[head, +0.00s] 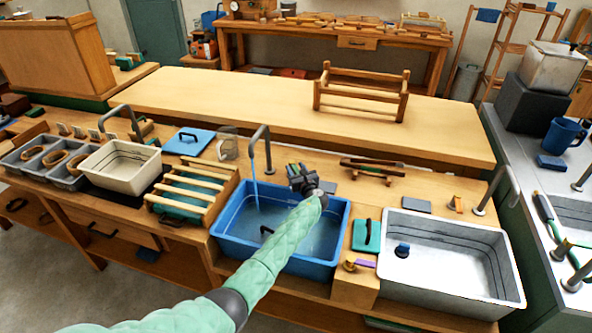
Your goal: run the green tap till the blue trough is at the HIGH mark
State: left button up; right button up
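The blue trough (226,248) is set into the near bench, with water (312,238) standing in it. A thin stream (256,190) falls into it from a grey curved spout (264,150) behind its back rim. My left arm crosses over the trough, and my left gripper (299,178) is at the trough's back rim, right of the spout. A small green part (291,169) shows beside the fingers; it may be the green tap, mostly hidden. I cannot tell whether the fingers are shut on it. I cannot make out the HIGH mark. My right gripper is out of view.
A grey metal basin (450,285) is at the right, with a teal block (366,236) between it and the trough. A slatted rack (190,190) and a cream basin (122,168) stand left. A wooden frame (362,92) stands on the broad table behind.

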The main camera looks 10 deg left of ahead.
pick_arm(q)
jog(key=shift+s+d, duration=0.15)
jog(key=shift+s, duration=0.1)
jog(key=shift+b+v, duration=1)
jog(key=shift+v, duration=2.6)
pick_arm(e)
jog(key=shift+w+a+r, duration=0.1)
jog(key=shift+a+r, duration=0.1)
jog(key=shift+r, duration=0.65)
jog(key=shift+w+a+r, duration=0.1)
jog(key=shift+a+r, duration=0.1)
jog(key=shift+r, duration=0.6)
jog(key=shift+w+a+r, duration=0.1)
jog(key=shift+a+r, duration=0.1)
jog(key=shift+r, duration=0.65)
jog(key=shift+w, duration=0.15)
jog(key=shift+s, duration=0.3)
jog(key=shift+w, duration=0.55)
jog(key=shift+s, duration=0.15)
